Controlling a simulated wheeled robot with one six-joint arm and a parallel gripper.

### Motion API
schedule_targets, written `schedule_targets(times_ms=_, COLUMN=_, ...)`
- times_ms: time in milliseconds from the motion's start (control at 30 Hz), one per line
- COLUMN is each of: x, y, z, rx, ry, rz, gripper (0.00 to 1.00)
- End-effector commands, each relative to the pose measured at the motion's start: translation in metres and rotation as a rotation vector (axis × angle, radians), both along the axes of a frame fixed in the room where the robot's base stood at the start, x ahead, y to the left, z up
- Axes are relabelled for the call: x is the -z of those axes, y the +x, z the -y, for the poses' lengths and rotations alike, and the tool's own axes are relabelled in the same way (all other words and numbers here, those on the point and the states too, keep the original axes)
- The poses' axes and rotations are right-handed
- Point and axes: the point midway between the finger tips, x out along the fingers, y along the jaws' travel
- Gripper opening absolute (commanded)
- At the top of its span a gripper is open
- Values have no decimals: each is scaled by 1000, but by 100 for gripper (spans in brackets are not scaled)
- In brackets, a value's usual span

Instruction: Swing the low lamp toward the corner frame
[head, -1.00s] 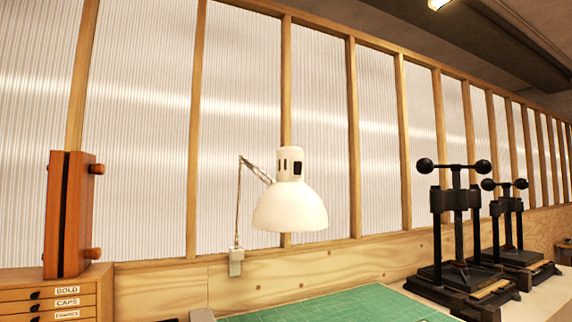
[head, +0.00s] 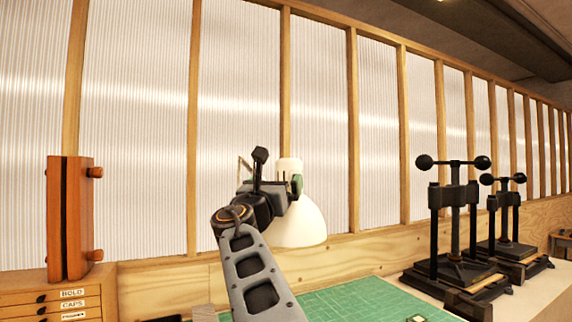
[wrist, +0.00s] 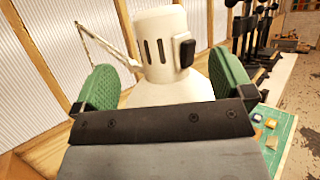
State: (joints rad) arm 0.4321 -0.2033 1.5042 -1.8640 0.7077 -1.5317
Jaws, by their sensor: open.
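The low lamp (head: 303,226) is white, with a domed shade and a slotted cap on a thin jointed arm at the wall. In the head view my arm covers its left part. My gripper (head: 290,187) is at the lamp's cap. In the wrist view the open green fingers (wrist: 164,82) stand to either side of the lamp head (wrist: 155,50), with a gap visible on the left; contact on the right cannot be told. A dark switch block shows on the cap's right side. I cannot tell which thing is the corner frame.
An upright reddish wooden press (head: 72,218) stands on labelled drawers (head: 60,297) at left. Black presses (head: 455,235) stand at right. A green cutting mat (head: 350,300) lies on the bench below the lamp. Wooden posts and ribbed panels line the wall behind.

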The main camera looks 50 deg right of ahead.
Motion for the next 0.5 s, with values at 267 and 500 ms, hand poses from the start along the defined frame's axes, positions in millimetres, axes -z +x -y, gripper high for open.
schedule_targets(times_ms=267, x=-22, y=17, z=42, rx=2, ry=1, rz=0, gripper=99)
schedule_targets(times_ms=500, x=-29, y=26, z=61, rx=-1, ry=2, rz=1, gripper=99)
